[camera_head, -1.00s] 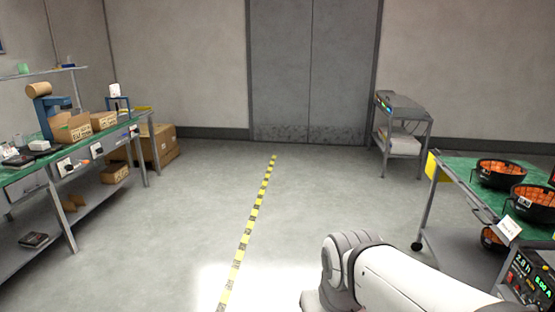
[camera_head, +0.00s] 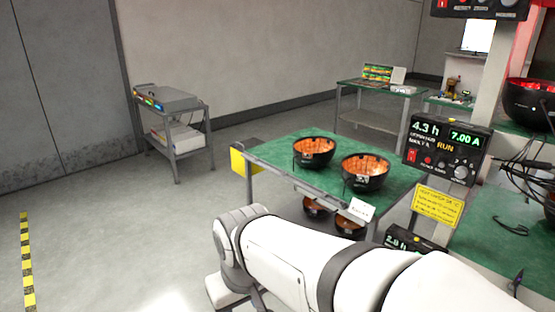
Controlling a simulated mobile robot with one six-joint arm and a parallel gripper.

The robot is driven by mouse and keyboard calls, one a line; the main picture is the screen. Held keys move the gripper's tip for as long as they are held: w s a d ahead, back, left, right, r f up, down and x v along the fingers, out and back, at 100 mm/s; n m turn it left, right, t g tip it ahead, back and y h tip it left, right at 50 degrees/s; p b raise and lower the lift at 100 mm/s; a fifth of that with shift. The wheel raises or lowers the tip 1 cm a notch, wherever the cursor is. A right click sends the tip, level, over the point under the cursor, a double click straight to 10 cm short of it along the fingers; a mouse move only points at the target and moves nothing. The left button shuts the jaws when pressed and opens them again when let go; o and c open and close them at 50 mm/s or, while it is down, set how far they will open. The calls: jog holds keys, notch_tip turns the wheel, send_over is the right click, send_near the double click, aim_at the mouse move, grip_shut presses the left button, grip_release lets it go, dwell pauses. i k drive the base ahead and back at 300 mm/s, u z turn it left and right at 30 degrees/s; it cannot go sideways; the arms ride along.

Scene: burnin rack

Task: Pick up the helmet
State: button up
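Two black, bowl-shaped shells with glowing orange insides, which look like upturned helmets, stand on the green top of a cart (camera_head: 290,147). One helmet (camera_head: 314,153) is on the left and the other helmet (camera_head: 365,173) is on the right. Two more, a left one (camera_head: 316,208) and a right one (camera_head: 350,226), sit on the shelf below, partly hidden. Another black helmet-like shell (camera_head: 530,98) is cut off at the right edge, with cables below it. My white arm crosses the bottom in front of the cart. My gripper's fingers do not show.
A control box (camera_head: 447,150) reading 4.3 h and 7.00 A stands right of the cart, above a yellow sign (camera_head: 438,205). A grey trolley (camera_head: 175,140) stands by the wall. Another green-topped table (camera_head: 372,99) is behind. The floor at left is clear.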

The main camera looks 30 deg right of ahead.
aim_at(364, 172)
jog(key=z, duration=0.75)
jog(key=i, duration=1.1)
jog(key=z, duration=0.9)
jog(key=i, duration=0.3)
jog(key=z, duration=0.3)
jog(key=k, duration=0.65)
jog(key=z, duration=0.2)
jog(key=i, duration=0.7)
jog(key=u, duration=0.15)
